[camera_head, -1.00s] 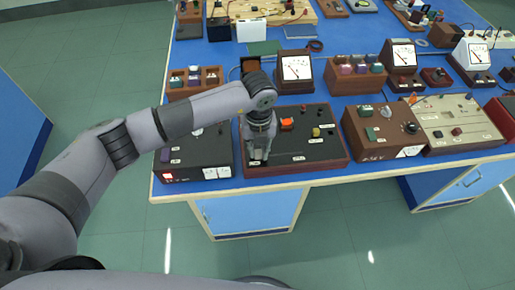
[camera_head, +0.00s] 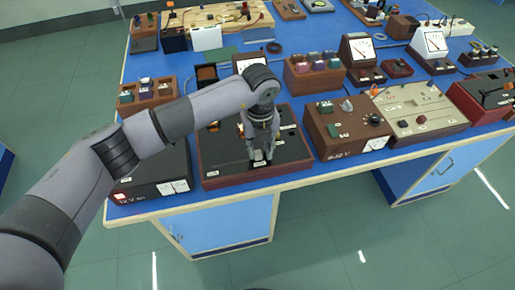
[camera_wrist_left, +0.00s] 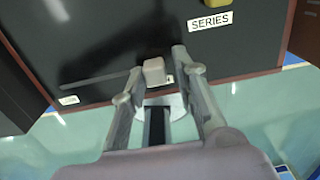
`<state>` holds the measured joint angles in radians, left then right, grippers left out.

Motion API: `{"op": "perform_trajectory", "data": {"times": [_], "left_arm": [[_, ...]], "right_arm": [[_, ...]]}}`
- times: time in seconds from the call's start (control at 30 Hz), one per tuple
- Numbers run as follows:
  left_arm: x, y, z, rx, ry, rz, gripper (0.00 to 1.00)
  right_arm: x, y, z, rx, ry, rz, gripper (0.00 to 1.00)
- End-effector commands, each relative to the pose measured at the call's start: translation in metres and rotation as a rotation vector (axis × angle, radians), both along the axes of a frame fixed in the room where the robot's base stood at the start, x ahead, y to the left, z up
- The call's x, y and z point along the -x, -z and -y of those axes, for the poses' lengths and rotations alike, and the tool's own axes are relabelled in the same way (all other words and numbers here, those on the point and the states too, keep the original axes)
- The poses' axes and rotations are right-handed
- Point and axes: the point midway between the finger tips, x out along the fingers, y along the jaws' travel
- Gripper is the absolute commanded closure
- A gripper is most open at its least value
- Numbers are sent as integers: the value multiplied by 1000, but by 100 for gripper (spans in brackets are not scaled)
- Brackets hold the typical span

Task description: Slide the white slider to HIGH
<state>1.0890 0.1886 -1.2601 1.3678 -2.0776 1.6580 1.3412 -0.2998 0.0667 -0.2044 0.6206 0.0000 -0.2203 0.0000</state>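The white slider knob (camera_wrist_left: 154,70) is a small pale block on a dark panel (camera_wrist_left: 110,30). It sits at the right end of a thin slot. Small white labels lie near both slot ends, too small to read. My left gripper (camera_wrist_left: 158,66) is over the panel, its fingers on either side of the knob. The left fingertip is close to or touching the knob; a small gap shows at the right finger. In the head view my left gripper (camera_head: 261,158) points down at the front of the wood-edged panel box (camera_head: 225,183) and hides the knob. My right gripper is out of view.
A label reading SERIES (camera_wrist_left: 210,20) and a yellow knob (camera_wrist_left: 217,3) are on the panel. A black 12 V box (camera_head: 150,180) stands left, a brown box (camera_head: 345,140) right. The blue table's (camera_head: 285,183) front edge is just in front.

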Motion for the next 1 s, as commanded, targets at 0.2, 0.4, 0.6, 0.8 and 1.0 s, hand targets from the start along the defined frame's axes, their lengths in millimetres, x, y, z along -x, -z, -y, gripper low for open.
{"op": "perform_trajectory", "data": {"times": [0.2,0.4,0.6,0.8,1.0], "left_arm": [[0,0,0,-1,1,0,62],[0,0,-1,-3,0,-2,62],[-1,-14,-1,-3,0,1,62],[-1,-54,-1,-3,2,3,62],[-1,-94,-1,-3,2,3,62]], "right_arm": [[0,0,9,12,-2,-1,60],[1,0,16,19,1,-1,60],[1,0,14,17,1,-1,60],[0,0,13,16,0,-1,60],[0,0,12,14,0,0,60]]}}
